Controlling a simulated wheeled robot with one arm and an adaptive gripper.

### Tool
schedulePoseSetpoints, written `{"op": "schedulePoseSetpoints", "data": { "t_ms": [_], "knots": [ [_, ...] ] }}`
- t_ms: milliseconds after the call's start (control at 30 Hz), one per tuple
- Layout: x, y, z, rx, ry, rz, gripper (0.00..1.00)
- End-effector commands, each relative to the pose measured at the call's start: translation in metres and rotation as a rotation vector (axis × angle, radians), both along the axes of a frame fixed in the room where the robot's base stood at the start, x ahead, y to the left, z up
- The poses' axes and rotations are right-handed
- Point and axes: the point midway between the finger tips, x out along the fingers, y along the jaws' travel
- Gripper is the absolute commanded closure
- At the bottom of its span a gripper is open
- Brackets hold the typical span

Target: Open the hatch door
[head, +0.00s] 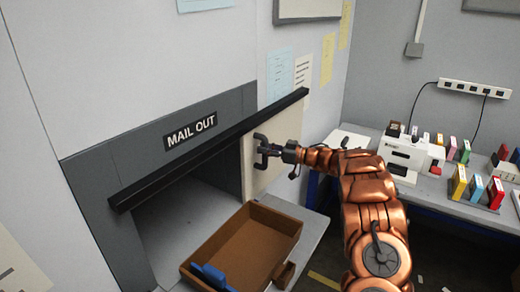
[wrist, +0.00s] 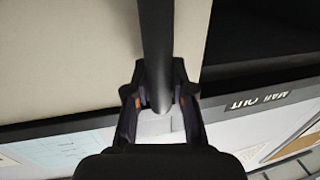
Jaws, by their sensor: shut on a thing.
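The hatch door (head: 283,128) is a beige panel hanging at the right end of a long black rail (head: 205,150). To its left the hatch opening (head: 185,218) under the "MAIL OUT" sign (head: 191,131) is uncovered. My gripper (head: 261,151) is at the door's front face. In the wrist view the door (wrist: 60,60) fills the upper left, and my gripper (wrist: 160,95) is shut on a dark upright handle bar (wrist: 156,40).
On the right a table carries a white machine (head: 405,155) and several coloured boxes (head: 476,187). Papers (head: 279,75) hang on the wall.

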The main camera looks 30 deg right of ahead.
Motion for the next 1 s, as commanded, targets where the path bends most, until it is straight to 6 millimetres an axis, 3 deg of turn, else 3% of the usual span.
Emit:
{"op": "schedulePoseSetpoints", "data": {
  "t_ms": [533, 567, 600, 800, 1000],
  "knots": [
    [-0.003, -0.012, 0.0, -0.001, 0.001, -0.009, 1.0],
    [-0.003, -0.012, 0.0, -0.001, 0.001, -0.009, 0.74],
    [-0.003, -0.012, 0.0, -0.001, 0.001, -0.009, 0.7],
    [-0.004, -0.013, 0.0, 0.0, 0.0, -0.011, 0.51],
    [-0.004, -0.013, 0.0, 0.0, 0.0, -0.01, 0.51]
  ]
}}
